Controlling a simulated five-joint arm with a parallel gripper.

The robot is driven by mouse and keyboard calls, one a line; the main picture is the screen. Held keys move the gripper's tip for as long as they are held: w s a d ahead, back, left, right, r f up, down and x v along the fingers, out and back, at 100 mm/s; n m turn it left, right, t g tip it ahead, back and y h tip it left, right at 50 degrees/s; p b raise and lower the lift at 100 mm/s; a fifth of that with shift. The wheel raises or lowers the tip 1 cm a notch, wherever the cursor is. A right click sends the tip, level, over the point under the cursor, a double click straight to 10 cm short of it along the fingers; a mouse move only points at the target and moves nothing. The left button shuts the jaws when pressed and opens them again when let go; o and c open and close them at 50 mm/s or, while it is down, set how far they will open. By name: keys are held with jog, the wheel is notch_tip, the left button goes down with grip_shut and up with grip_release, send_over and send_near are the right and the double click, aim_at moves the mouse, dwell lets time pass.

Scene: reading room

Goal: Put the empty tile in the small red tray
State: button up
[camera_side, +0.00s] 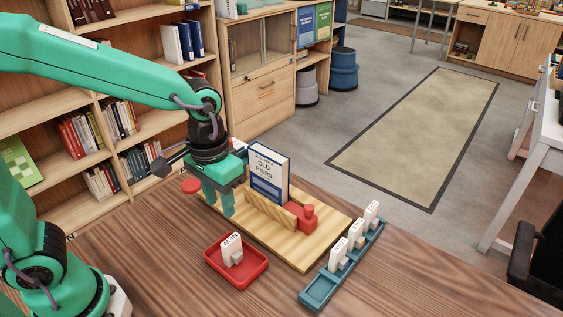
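The small red tray (262,273) sits on the wooden table at front centre. A white tile (232,247) with dark lettering stands upright in it; its word is too small to read surely. A blue rack (318,292) to its right holds several white lettered tiles, the nearest (337,254) near its middle; I cannot tell which one is the empty tile. My gripper (218,200) points down over the left part of the wooden board, behind the red tray and left of the book. Its fingers look apart, with nothing visible between them.
The light wooden board (300,258) carries an upright blue-and-white book (268,172), wooden blocks and a red clamp-like piece (303,216). A red disc (191,186) lies by the board's left corner. Bookshelves stand behind.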

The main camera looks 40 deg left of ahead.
jog(key=s+a+r+t, duration=0.5)
jog(key=s+a+r, duration=0.2)
jog(key=a, duration=0.3)
jog(key=shift+a+r, duration=0.25)
dwell(1.2)
